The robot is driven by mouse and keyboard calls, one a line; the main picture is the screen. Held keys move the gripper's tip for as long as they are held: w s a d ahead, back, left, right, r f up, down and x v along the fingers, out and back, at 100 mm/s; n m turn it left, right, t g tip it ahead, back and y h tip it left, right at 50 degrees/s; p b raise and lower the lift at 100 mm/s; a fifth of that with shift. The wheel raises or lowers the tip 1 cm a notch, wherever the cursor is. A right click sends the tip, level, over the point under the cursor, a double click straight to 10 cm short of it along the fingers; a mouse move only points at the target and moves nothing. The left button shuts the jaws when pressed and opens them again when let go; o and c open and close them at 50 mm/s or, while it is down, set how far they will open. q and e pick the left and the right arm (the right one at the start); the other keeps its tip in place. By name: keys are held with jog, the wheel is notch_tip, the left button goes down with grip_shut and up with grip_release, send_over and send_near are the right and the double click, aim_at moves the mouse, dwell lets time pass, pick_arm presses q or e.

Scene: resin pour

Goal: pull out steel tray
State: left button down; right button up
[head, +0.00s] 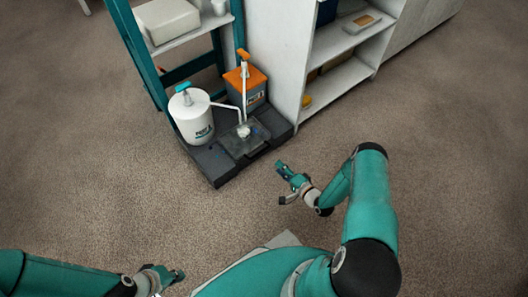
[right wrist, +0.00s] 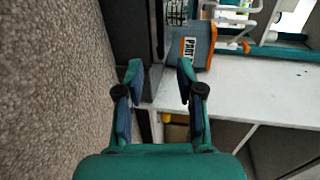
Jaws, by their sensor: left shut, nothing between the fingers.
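The steel tray (head: 262,147) is a grey, flat tray set in the front of the dark stand (head: 222,170), under the pump spouts in the head view. A small clear cup with whitish contents (head: 243,131) stands on it. My right gripper (head: 286,181) is open and empty, in front and to the right of the tray, apart from it. In the right wrist view the open fingers (right wrist: 160,70) point towards the dark stand and the orange container. My left gripper (head: 173,278) is shut and empty at the bottom of the head view, far from the stand.
A white pump container (head: 192,118) and an orange pump container (head: 247,88) stand on the dark stand. A white shelf unit (head: 290,72) rises just right of it, and a teal rack (head: 143,62) is behind. The carpet (head: 120,205) in front is clear.

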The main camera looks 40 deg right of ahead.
jog(key=shift+b+x, duration=2.1)
jog(key=shift+x, duration=4.35)
jog(key=shift+c, duration=0.3)
grip_shut()
jog(key=shift+s, duration=0.1)
